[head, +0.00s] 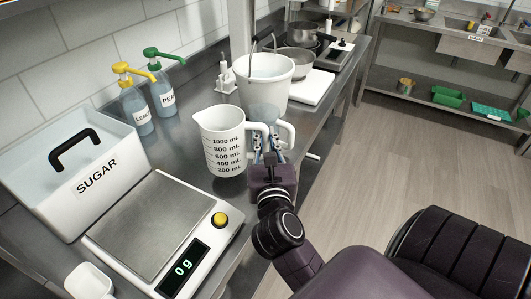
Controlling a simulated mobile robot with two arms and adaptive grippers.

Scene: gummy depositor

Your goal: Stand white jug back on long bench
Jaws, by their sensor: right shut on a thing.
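The white jug (222,158) with black mL markings is upright over the long metal bench (185,150), near its front edge. I cannot tell whether its base touches the bench. Its handle points right. My right gripper (268,154) is shut on the jug's handle, with the fingers partly overlapping it in the head view. My left gripper is not in view.
A white bucket (262,75) and a second pale handle (288,133) are just behind the jug. A scale (160,220) reading 0 g and a SUGAR bin (60,150) stand left. Two pump bottles (138,112) are at the back. Pans stand farther along.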

